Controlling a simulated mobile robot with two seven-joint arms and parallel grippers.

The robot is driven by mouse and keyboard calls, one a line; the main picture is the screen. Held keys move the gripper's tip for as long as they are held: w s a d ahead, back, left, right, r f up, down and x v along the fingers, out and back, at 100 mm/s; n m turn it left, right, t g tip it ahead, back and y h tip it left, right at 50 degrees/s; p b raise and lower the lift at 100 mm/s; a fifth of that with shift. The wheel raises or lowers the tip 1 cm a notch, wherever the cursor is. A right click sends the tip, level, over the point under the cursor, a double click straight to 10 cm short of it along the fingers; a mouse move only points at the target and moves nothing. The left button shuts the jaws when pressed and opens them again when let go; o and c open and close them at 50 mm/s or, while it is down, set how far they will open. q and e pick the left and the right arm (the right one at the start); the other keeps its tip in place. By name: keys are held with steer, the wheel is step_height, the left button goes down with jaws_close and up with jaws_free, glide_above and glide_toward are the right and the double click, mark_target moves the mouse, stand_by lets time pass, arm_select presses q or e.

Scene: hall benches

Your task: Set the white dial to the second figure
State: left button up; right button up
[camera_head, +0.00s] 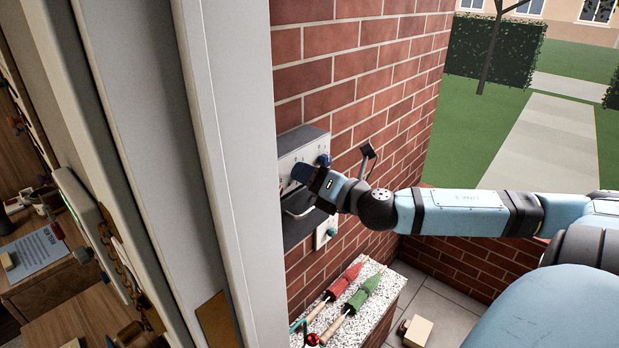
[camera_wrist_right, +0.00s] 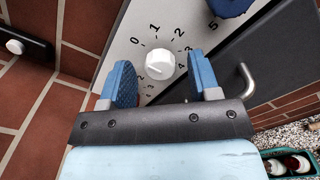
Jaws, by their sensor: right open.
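In the right wrist view the white dial (camera_wrist_right: 160,64) sits on a pale panel (camera_wrist_right: 119,51) with figures such as 0, 1, 2 and 3 printed around it. I cannot tell which figure its mark points at. My right gripper (camera_wrist_right: 162,82) is open, with its two blue fingertips on either side of the dial; whether they touch it is unclear. In the head view my right gripper (camera_head: 301,181) is at the front of the wall panel (camera_head: 307,146) and the white dial is hidden there. My left gripper is not in view.
A blue knob (camera_wrist_right: 229,5) is close beside the dial, and a metal handle (camera_wrist_right: 246,78) is to the right. A black plate with a white button (camera_wrist_right: 14,46) is at left. Below, red (camera_head: 343,281) and green (camera_head: 362,293) umbrellas lie on a speckled ledge (camera_head: 378,310).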

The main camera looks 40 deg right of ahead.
steer(key=shift+c, duration=0.2)
steer(key=c, duration=0.9)
steer(key=shift+m+p, duration=7.25)
steer(key=shift+m, duration=1.65)
